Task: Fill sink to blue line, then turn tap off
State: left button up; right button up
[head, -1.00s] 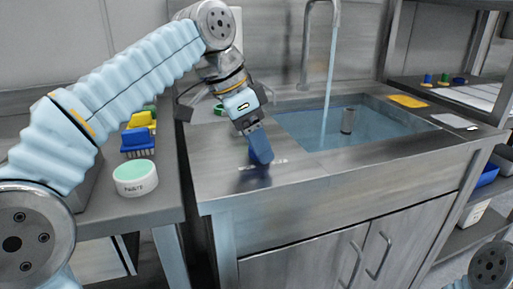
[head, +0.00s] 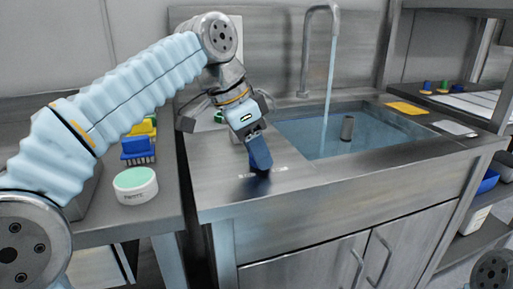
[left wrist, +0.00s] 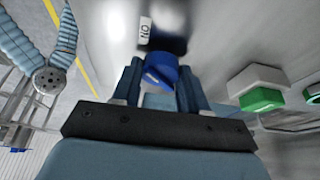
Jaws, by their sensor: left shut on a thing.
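The sink (head: 400,146) holds bluish water, and a grey standpipe (head: 347,128) rises out of it. The tap (head: 320,10) at the back is running, with a stream (head: 329,80) falling into the sink. I cannot make out a blue line on the sink wall. My left gripper (head: 260,160) points down at the counter left of the sink. In the left wrist view its dark blue fingers (left wrist: 160,82) are shut on a blue knob (left wrist: 158,68), beside a label (left wrist: 145,30) reading ON. In the head view the fingers mostly hide the knob. My right gripper is out of view.
A round white tub (head: 135,187) with a green top and a blue brush (head: 138,150) stand on the left counter. A yellow cloth (head: 406,108) and a pale pad (head: 455,128) lie by the sink's right side. Shelves stand at the right.

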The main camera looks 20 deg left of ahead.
pick_arm(q)
jog(key=n, duration=0.2)
jog(key=n+t+y+p, duration=0.1)
jog(key=n, duration=0.1)
jog(key=shift+s+d+r, duration=0.1)
jog(key=shift+s+r, duration=0.05)
jog(key=n+y+p, duration=0.1)
jog(key=n, duration=0.2)
jog(key=n+t+y+p, duration=0.1)
jog(key=n, duration=0.1)
jog(key=shift+d+n+p, duration=0.1)
jog(key=shift+n+p, duration=0.2)
jog(key=shift+n, duration=0.1)
jog(key=n+y+p, duration=0.1)
jog(key=n+y, duration=0.1)
jog(key=n, duration=0.2)
jog(key=shift+d+p, duration=0.15)
jog(key=shift+p, duration=0.25)
jog(key=shift+n+g+y+p, duration=0.4)
jog(key=shift+n+y+p, duration=0.2)
jog(key=shift+n, duration=1.2)
jog(key=o, duration=1.1)
jog(key=shift+c, duration=0.2)
jog(key=shift+d, duration=0.1)
